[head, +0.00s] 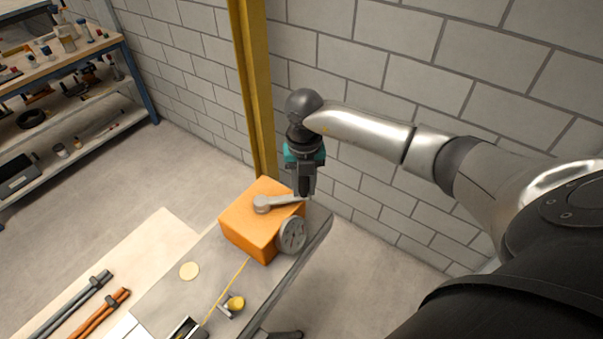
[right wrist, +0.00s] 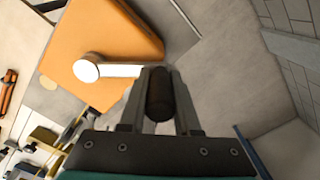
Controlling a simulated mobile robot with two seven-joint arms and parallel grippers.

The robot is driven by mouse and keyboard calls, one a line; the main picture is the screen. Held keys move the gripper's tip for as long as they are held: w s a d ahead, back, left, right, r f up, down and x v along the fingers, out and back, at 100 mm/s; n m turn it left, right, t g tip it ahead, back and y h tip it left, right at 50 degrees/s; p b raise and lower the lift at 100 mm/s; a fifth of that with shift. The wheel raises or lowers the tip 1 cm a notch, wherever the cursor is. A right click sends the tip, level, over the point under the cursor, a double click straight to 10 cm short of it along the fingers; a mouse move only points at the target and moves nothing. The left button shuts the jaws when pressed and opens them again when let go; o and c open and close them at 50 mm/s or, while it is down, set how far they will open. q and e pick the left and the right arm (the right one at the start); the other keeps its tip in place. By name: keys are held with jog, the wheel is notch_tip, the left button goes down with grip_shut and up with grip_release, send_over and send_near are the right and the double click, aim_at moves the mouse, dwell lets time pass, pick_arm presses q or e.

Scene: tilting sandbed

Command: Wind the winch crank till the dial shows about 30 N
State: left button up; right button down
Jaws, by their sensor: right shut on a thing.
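The orange winch box (head: 252,225) stands at the far end of the grey bench. Its crank arm (head: 280,202) lies across the top, from a round hub (head: 261,204) out to the right. The round grey dial (head: 292,234) is on the box's near right side; its reading is too small to tell. My right gripper (head: 306,194) points down at the crank's outer end. In the right wrist view its fingers are shut on the dark crank handle (right wrist: 159,94), with the orange box (right wrist: 105,45) and pale hub (right wrist: 86,70) beyond. My left gripper is out of view.
A yellow line (head: 229,285) runs from the box along the bench past a small yellow-topped fitting (head: 235,303). Clamps (head: 106,311) lie on the pale board at left. A yellow post (head: 254,90) and block wall stand close behind.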

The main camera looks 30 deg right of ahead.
jog(key=shift+s+a, duration=0.25)
jog(key=shift+s, duration=0.2)
jog(key=c, duration=0.6)
grip_release()
jog(key=shift+s, duration=0.1)
jog(key=shift+r, duration=0.15)
notch_tip(320, 180, up, 15)
jog(key=shift+b, duration=0.5)
